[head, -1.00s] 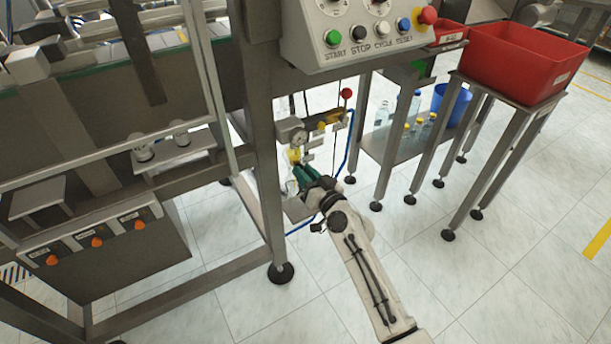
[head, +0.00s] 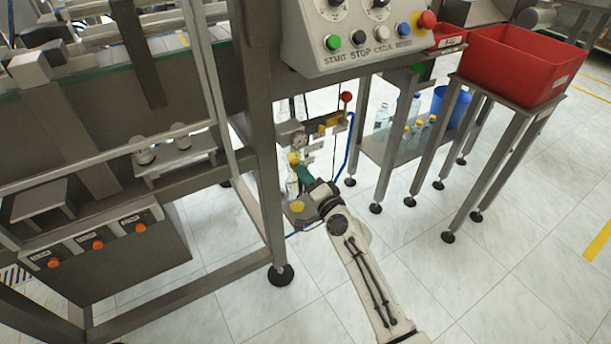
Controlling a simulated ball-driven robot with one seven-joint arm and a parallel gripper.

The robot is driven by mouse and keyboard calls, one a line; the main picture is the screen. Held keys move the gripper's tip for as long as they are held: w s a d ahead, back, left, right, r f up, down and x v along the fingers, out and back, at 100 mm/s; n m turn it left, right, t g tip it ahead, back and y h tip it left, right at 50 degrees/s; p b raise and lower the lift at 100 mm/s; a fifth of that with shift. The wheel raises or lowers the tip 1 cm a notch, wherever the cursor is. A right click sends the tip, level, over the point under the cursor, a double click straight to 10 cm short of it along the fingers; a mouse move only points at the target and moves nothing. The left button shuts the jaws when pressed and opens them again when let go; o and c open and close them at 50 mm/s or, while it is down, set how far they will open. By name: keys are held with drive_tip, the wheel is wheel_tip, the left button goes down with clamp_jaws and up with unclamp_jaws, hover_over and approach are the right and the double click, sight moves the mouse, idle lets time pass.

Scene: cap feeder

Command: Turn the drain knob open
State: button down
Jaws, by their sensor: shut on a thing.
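The air unit with a round gauge (head: 298,140) hangs beside the machine's front leg in the head view. A yellow part (head: 294,158) sits below the gauge, with a clear bowl-like part (head: 291,186) under it. My gripper (head: 301,174), with green fingers, reaches in from the lower right and is shut at this unit. The drain knob is small and mostly hidden by the fingers, so its turned position cannot be read. A small round orange-yellow spot (head: 297,207) shows just below the fingers; I cannot tell what it belongs to.
The machine's metal leg (head: 268,200) stands close to the left of my gripper. A red-knobbed valve (head: 346,97) and blue hose (head: 352,145) are close behind. The control panel (head: 365,35) overhangs above.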

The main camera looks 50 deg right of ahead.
drive_tip(key=shift+m, duration=1.2)
drive_tip(key=c, duration=0.9)
unclamp_jaws()
drive_tip(key=shift+s, duration=0.1)
drive_tip(key=v, duration=1)
drive_tip(key=shift+s, duration=0.35)
drive_tip(key=shift+a+f, duration=0.1)
drive_tip(key=shift+a, duration=0.05)
